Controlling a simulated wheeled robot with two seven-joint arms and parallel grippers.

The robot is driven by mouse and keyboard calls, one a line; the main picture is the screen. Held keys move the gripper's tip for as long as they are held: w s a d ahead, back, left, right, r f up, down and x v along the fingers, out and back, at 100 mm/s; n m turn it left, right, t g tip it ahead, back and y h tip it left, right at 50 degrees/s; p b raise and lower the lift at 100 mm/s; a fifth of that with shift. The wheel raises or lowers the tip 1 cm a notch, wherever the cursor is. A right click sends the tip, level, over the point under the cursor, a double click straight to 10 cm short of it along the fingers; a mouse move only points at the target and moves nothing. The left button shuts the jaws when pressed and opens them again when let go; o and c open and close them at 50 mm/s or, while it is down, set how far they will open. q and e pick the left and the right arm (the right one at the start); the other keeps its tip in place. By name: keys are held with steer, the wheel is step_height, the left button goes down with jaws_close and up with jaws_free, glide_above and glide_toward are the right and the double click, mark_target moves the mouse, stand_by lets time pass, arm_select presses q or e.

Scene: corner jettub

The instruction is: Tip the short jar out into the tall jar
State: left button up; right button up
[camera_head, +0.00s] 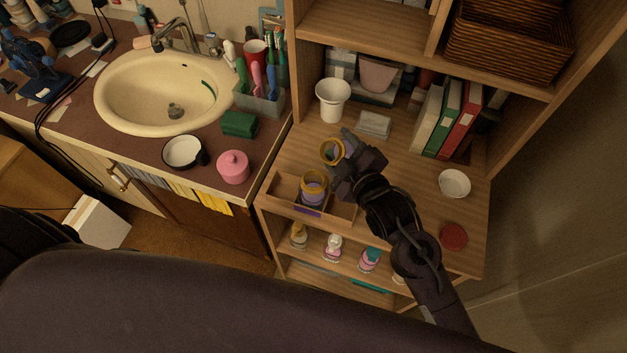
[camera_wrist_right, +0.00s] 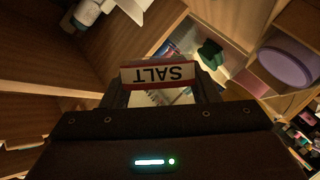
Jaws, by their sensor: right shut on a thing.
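A small jar with a yellow rim (camera_head: 332,150) is held by my right gripper (camera_head: 342,160), up above the wooden shelf top. In the right wrist view its white label reads SALT (camera_wrist_right: 158,75), upside down, between the fingers. I take it as the short jar. A second yellow-rimmed jar (camera_head: 313,187) with a purple label stands in a wooden open box at the shelf's front left; I take it as the tall jar. The held jar is apart from it, behind and slightly right in the picture. How full either jar is cannot be told. My left gripper is out of view.
A white vase (camera_head: 332,99), a grey box (camera_head: 374,125), binders (camera_head: 448,120), a white bowl (camera_head: 454,184) and a red disc (camera_head: 453,236) stand around the shelf top.

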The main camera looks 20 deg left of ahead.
mark_target(334, 149)
steer(key=shift+w+f+b, duration=0.1)
steer(key=shift+f+b, duration=0.1)
steer(key=shift+b, duration=0.25)
steer(key=shift+n, duration=0.3)
steer(key=shift+f+t+b, duration=0.15)
steer(key=shift+t+b, duration=0.15)
steer(key=shift+b, duration=0.55)
steer(key=shift+n, duration=0.3)
steer(key=shift+d+r+n+t+b, duration=0.1)
steer(key=shift+r+n+t+b, duration=0.35)
steer(key=shift+b, duration=0.7)
steer(key=shift+f+n+b, duration=0.35)
steer(key=shift+n+b, duration=0.5)
steer(key=shift+b, duration=0.85)
steer(key=shift+s+a+r+n+t, duration=0.35)
steer(key=shift+s+r+n+t, duration=0.15)
steer(key=shift+n, duration=0.3)
steer(key=shift+s+a+r+n+t+y+p, duration=0.2)
steer(key=shift+r+n+t+y+p, duration=0.25)
steer(key=shift+n, duration=0.65)
steer(key=shift+s+a+r+n+t+y+p, duration=0.1)
steer(key=shift+s+r+n+t+y+p, duration=0.35)
steer(key=shift+n, duration=0.65)
